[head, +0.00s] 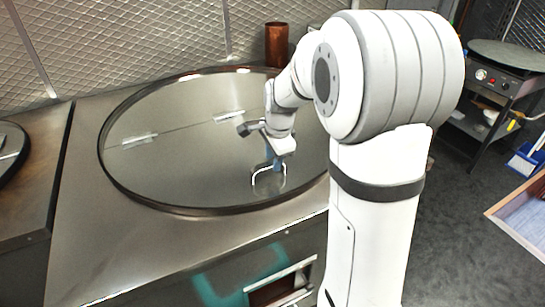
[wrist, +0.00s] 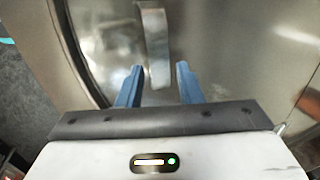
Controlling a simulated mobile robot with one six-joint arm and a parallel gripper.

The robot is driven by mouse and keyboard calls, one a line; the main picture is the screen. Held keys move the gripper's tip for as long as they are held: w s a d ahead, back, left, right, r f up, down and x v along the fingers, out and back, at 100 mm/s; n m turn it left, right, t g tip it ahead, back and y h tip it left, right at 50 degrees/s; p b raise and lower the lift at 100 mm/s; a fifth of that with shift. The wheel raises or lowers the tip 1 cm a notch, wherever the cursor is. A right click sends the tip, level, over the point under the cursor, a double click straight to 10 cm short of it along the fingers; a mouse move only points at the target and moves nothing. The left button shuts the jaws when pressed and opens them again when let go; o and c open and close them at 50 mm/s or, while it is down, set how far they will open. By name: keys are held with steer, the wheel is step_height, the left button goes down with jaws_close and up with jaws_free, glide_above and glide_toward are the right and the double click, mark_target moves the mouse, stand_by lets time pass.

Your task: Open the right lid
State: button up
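The large round steel lid (head: 165,165) with a dark rim lies flat on the counter, closed. A seam with two hinge plates crosses it. Its pale bar handle (head: 256,176) is near the front edge; the handle also shows in the wrist view (wrist: 154,40). My gripper (head: 273,164) is over the handle, blue fingers pointing down. In the wrist view my gripper (wrist: 158,78) is open, with the near end of the handle between the two blue fingertips and visible gaps on both sides. My arm hides the right part of the lid.
Part of another round lid (head: 10,150) shows at the left edge. A copper cup (head: 277,45) stands behind the large lid, near my arm. A griddle cart (head: 505,57), a blue dustpan (head: 525,160) and a wood-edged box (head: 520,225) are at right, with open floor between.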

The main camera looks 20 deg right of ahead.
steer(key=shift+c, duration=0.5)
jaws_close()
